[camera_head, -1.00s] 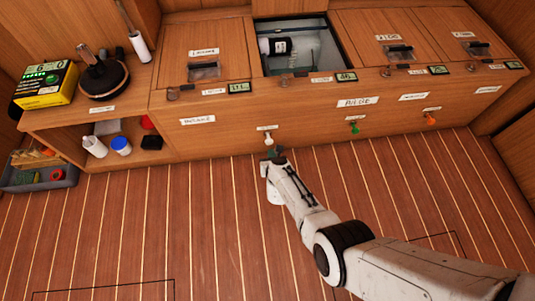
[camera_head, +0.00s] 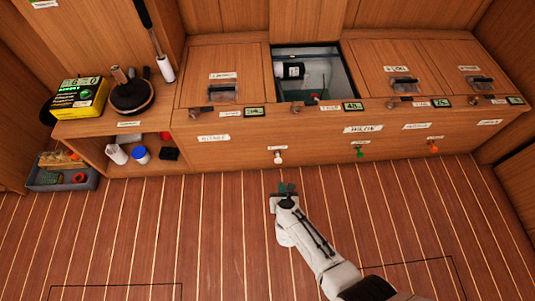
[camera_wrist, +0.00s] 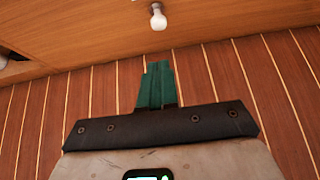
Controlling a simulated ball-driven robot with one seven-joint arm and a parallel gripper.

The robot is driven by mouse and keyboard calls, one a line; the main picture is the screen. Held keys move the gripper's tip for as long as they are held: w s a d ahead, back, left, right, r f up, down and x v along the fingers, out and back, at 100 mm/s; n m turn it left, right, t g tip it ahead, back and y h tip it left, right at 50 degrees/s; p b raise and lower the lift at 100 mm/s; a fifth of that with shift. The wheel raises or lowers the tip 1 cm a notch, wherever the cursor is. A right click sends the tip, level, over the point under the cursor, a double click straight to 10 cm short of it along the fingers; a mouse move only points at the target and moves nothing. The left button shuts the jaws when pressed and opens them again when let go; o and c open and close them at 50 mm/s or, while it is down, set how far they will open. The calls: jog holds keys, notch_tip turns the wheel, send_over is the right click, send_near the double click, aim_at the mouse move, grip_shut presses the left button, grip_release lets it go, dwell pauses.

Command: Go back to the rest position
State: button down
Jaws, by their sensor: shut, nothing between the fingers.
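My gripper (camera_head: 285,189) is low over the striped wooden floor (camera_head: 200,240), in front of the wooden cabinet (camera_head: 230,150). In the wrist view its green fingers (camera_wrist: 156,88) are together with nothing between them. A white knob (camera_head: 278,157) on the cabinet front is just beyond the fingertips, apart from them. It also shows in the wrist view (camera_wrist: 157,16).
An open compartment (camera_head: 341,85) in the cabinet top holds a dark and white cylinder (camera_head: 290,71). Green (camera_head: 359,152) and orange (camera_head: 434,148) knobs are to the right. A grey bin (camera_head: 84,182) stands at left. The floor in front is clear.

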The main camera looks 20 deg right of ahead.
notch_tip(320, 180, up, 8)
jog(key=w+a+n+t+y, duration=0.25)
jog(key=n+y, duration=0.35)
jog(key=n, duration=0.6)
jog(key=s+a+r+n+g+y, duration=0.1)
jog(key=s+r+n+g+y, duration=0.3)
jog(key=n, duration=0.8)
jog(key=s+d+r+n+g+h, duration=0.25)
jog(key=s+r+n, duration=0.2)
jog(key=s, duration=0.35)
jog(key=s+d+r+n+g+h, duration=0.2)
jog(key=s+d+r+n+g, duration=0.15)
jog(key=s+n, duration=0.35)
jog(key=s+d+r+n+g+h, duration=0.2)
jog(key=s+d+r+n, duration=0.2)
jog(key=s, duration=0.5)
notch_tip(320, 180, up, 27)
jog(key=s+p, duration=0.1)
jog(key=p, duration=2.6)
jog(key=shift+d, duration=0.2)
jog(key=shift+r+g, duration=0.1)
jog(key=shift+g, duration=0.15)
